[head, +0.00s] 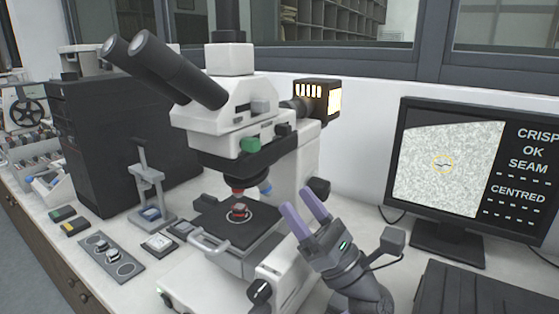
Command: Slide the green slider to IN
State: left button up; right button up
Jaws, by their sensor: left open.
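The green slider (250,145) sits on the front of the white microscope (222,113), just above the dark objective turret. I cannot read any IN or OUT mark beside it, nor tell its position from here. My left gripper (301,200) has two purple fingers, spread apart and empty, pointing up and to the left. In the picture it is below and to the right of the slider, right of the stage, and apart from the slider. My right gripper is not in view.
A small reddish sample (239,211) lies on the dark stage (207,223) under the objective. Eyepieces (145,60) jut out at upper left. A monitor (458,173) at right reads "CRISP OK SEAM CENTRED". A mounting press stand (148,185) and small parts are at left.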

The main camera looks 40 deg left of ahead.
aim_at(257, 151)
pick_arm(q)
jog(key=shift+n+g, duration=0.4)
jog(key=x, duration=0.2)
jog(key=p+x, duration=0.1)
jog(key=x, duration=0.1)
jog(key=p+x, duration=0.1)
jog(key=x, duration=0.1)
jog(key=shift+s+d+r, duration=0.1)
jog(key=shift+s+d, duration=0.1)
jog(key=shift+s, duration=0.1)
jog(key=x, duration=0.4)
jog(key=shift+p, duration=0.4)
jog(key=shift+a, duration=0.2)
grip_shut()
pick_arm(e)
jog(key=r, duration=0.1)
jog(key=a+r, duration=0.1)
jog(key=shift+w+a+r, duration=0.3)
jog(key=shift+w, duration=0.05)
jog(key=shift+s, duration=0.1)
